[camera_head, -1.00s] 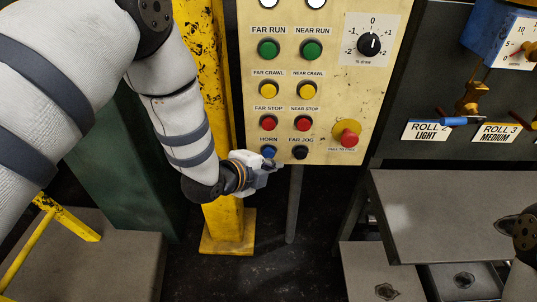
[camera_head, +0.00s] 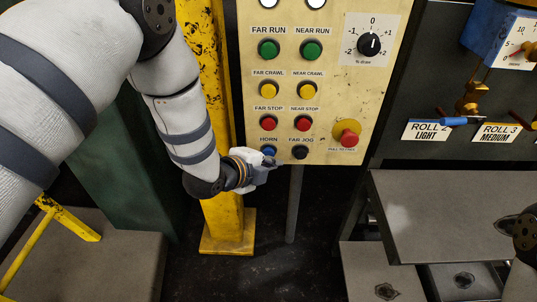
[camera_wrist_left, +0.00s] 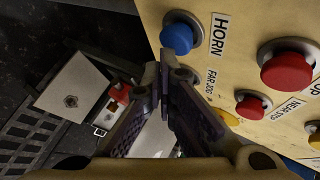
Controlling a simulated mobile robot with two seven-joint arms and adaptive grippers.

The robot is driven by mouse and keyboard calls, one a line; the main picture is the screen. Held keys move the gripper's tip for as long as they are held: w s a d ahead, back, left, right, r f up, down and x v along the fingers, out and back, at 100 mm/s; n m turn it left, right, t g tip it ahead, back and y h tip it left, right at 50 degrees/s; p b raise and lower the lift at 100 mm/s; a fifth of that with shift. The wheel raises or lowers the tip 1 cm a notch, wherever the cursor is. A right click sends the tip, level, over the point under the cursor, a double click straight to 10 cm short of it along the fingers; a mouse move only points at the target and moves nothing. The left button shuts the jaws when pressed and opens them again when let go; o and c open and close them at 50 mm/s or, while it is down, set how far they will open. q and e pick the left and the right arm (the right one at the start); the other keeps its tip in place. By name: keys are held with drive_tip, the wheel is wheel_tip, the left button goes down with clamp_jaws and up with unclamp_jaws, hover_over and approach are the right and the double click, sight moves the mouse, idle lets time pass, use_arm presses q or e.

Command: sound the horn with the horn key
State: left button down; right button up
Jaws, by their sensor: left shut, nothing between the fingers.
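The horn key is a round blue button (camera_head: 268,150) under the HORN label, at the lower left of the cream control panel (camera_head: 330,105). It shows large in the left wrist view (camera_wrist_left: 177,38). My left gripper (camera_head: 273,162) is shut and empty, just below the blue button in the head view. In the left wrist view its fingertips (camera_wrist_left: 166,58) come together close to the button's lower left edge. I cannot tell whether they touch it. The button's face is not covered there. My right gripper is not in view.
The black FAR JOG button (camera_head: 300,152) sits right of the horn key, with the red FAR STOP (camera_head: 269,123) above. A red knob (camera_head: 348,139) is further right. A yellow post (camera_head: 222,225) stands behind my left forearm. A grey table (camera_head: 450,215) is at right.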

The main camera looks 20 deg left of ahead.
use_arm(q)
drive_tip(key=shift+w+a, duration=0.15)
drive_tip(key=shift+w, duration=0.4)
idle(0.4)
drive_tip(key=shift+s+d+p, duration=0.25)
drive_tip(key=shift+s+p, duration=0.1)
drive_tip(key=shift+s, duration=0.6)
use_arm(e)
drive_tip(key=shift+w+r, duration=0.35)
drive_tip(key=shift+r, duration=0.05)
use_arm(q)
drive_tip(key=s+p, duration=0.1)
drive_tip(key=s, duration=0.1)
drive_tip(key=s+d, duration=0.1)
drive_tip(key=s, duration=0.2)
drive_tip(key=shift+d+p, duration=0.2)
drive_tip(key=shift+p, duration=0.15)
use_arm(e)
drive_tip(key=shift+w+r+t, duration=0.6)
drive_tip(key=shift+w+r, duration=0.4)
